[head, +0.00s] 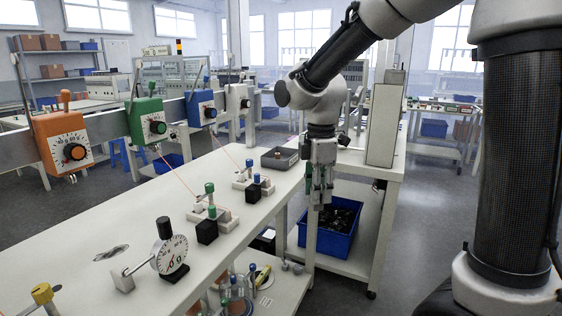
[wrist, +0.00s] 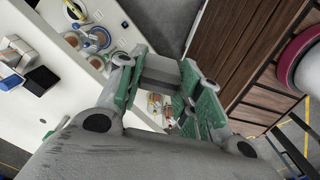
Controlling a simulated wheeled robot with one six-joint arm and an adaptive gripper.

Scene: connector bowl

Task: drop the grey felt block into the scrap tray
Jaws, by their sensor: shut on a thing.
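My gripper (head: 319,190) hangs pointing down just off the right edge of the white bench in the head view. In the wrist view its green-padded fingers (wrist: 162,68) are shut on a grey block (wrist: 158,75), which fits the grey felt block. In the head view the block is small and hard to make out between the fingertips. A shallow grey tray (head: 266,163), likely the scrap tray, lies on the bench at its far right end, left of my gripper. A small brownish thing stands in it. The tray cannot be made out in the wrist view.
Fixtures with green and blue knobs and black blocks (head: 207,232) stand along the bench, with a dial gauge (head: 170,255) nearer. A blue bin (head: 323,246) with dark contents sits on a low shelf beyond my gripper. Coloured dial boxes (head: 62,140) hang on a rail at left.

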